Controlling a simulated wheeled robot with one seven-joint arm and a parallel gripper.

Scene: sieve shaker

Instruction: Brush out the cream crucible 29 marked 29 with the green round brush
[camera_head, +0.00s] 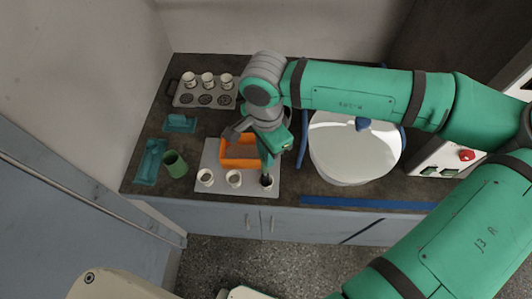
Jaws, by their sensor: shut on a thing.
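My gripper (265,155) points down over the grey tray (212,155) at the front of the bench. It is shut on a thin tool, seemingly the green round brush; the arm hides most of it. The tool's dark lower end (267,179) is at the mouth of the right-hand cream crucible (267,186) on the tray. I cannot tell how deep it is. Two more cream crucibles, a left one (205,178) and a middle one (234,179), stand upright beside it. No number is readable on these three, so I cannot tell which is 29.
An orange bin (238,163) stands behind the crucibles. A rack (188,101) with several cups is at the back left. A green cup (175,164) and teal holders (148,163) are left. A large white round pan (355,165) is right, near a red button (467,155).

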